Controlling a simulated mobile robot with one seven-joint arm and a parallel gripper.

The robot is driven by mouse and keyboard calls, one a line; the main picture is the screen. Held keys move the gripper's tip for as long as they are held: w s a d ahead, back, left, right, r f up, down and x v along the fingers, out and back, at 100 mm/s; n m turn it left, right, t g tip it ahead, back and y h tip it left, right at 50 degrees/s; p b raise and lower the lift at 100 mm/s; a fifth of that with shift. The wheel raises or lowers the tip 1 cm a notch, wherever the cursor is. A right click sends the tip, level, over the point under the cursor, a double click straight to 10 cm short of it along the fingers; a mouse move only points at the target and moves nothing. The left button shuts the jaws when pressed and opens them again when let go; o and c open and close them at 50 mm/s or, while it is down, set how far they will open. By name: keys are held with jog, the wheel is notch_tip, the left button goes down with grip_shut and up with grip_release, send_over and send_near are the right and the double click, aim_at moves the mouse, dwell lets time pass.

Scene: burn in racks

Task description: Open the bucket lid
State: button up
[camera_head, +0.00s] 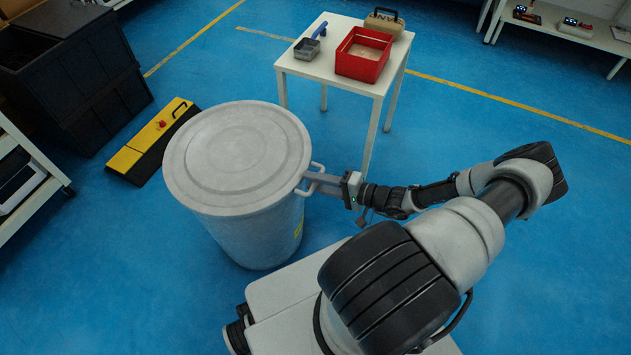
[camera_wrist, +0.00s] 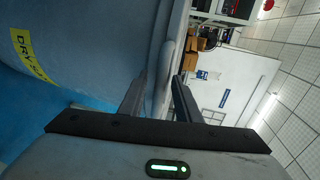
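A large pale grey bucket (camera_head: 255,235) stands on the blue floor, left of centre in the head view. Its round lid (camera_head: 237,150) lies flat on top and covers it. A loop handle (camera_head: 317,168) sticks out from the right side near the rim. My gripper (camera_head: 308,178) is at this handle, reaching in from the right. In the wrist view my gripper (camera_wrist: 161,76) has its two fingers apart, with a pale curved bar (camera_wrist: 164,85) between them. Contact with the bar is hard to make out. The bucket's side with a yellow label (camera_wrist: 29,55) fills the left.
A white table (camera_head: 315,70) behind the bucket holds a red box (camera_head: 362,68), a scoop with a blue handle (camera_head: 309,45) and a tan case (camera_head: 384,22). A yellow and black case (camera_head: 150,143) and a black bin (camera_head: 80,85) are at left. Open floor lies at right.

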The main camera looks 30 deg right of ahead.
grip_shut()
